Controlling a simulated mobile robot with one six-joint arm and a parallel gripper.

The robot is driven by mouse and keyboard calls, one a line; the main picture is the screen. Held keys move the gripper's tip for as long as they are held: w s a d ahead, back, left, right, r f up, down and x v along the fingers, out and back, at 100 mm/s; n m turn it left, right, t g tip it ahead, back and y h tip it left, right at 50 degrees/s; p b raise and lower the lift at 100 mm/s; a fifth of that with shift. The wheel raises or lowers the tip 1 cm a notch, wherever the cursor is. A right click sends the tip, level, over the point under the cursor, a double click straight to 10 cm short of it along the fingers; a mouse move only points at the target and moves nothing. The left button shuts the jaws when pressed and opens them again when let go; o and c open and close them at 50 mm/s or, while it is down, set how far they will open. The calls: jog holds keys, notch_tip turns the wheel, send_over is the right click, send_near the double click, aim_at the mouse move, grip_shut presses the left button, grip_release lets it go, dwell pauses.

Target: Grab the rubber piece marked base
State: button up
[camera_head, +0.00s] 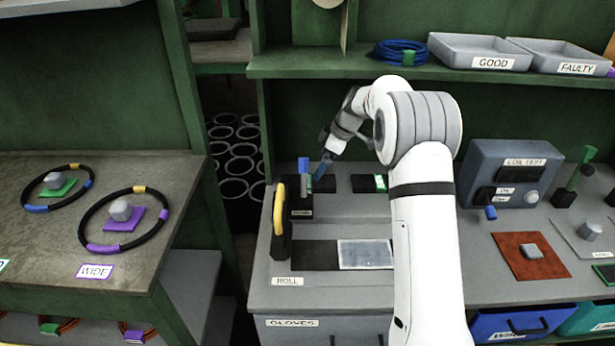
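My gripper (325,158) points down at the left part of the grey bench, above a black holder (300,212) with a small white label too small to read. A thin blue piece (303,166) stands upright in or behind the holder, with a small green-and-white tag (305,183) beside it. A blue-teal strip shows at my fingertips; I cannot tell whether it is part of the gripper or a held piece. I cannot tell whether the fingers are open or shut. No marking reading "base" is legible.
A yellow-handled roller (279,208) stands left of the holder. A pale sheet (365,254) lies in front. A coil test box (513,174) and a red-brown mat (531,256) are to the right. Above is a shelf with GOOD (468,50) and FAULTY (558,56) trays.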

aim_at(310, 181)
jog(key=shift+f, duration=0.3)
jog(key=shift+x, duration=1)
jog(key=x, duration=0.3)
jog(key=p+x, duration=0.1)
jog(key=x, duration=0.1)
jog(key=shift+a+f, duration=0.1)
jog(key=shift+a, duration=0.25)
jog(key=c, duration=1.2)
